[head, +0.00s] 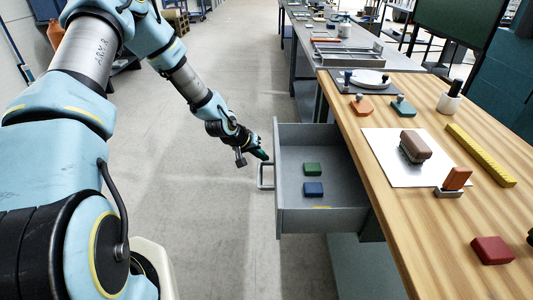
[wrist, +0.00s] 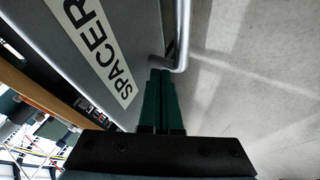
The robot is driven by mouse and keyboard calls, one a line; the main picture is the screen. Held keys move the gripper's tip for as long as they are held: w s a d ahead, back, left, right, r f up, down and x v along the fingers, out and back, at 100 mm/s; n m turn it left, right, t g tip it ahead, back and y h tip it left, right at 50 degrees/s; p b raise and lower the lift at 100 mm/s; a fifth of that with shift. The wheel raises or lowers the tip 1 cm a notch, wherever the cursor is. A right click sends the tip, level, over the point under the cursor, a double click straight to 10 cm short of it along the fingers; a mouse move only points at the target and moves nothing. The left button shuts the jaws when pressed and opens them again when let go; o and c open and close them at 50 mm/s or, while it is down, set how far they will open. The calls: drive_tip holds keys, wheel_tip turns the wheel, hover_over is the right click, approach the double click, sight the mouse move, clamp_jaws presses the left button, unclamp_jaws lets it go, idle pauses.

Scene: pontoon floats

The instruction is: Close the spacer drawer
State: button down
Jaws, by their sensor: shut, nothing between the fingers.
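The spacer drawer (head: 322,220) is a grey drawer pulled out to the left from under the wooden workbench. A green block (head: 312,169) and a blue block (head: 313,189) lie inside it. Its front carries a white label reading SPACER (wrist: 95,45) in the wrist view. A light metal bar handle (head: 262,177) sticks out from the front; it also shows in the wrist view (wrist: 184,40). My gripper (head: 264,156) is shut and empty, with its green fingers (wrist: 162,75) close to the handle at the drawer front. I cannot tell whether they touch it.
The wooden bench top (head: 400,240) holds a white sheet (head: 385,150), a brown block (head: 415,146), a yellow bar (head: 480,155), a red block (head: 491,250) and stamps. Further benches stand behind. The floor (head: 215,230) left of the drawer is clear.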

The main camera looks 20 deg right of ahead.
drive_tip(key=shift+s+d, duration=0.25)
drive_tip(key=shift+d, duration=0.4)
drive_tip(key=shift+s+d+f, duration=0.1)
drive_tip(key=s+d+b, duration=0.2)
drive_tip(key=s+d, duration=0.1)
drive_tip(key=d, duration=0.3)
drive_tip(key=s+d+b, duration=0.2)
drive_tip(key=s+d, duration=0.1)
drive_tip(key=d, duration=0.3)
drive_tip(key=s+d+b, duration=0.2)
drive_tip(key=s+d, duration=0.1)
drive_tip(key=d, duration=0.4)
drive_tip(key=shift+d+b, duration=0.1)
drive_tip(key=shift+b, duration=0.3)
drive_tip(key=shift+s+d, duration=0.2)
drive_tip(key=shift+d, duration=0.35)
drive_tip(key=shift+s+d, duration=0.15)
drive_tip(key=shift+d, duration=0.1)
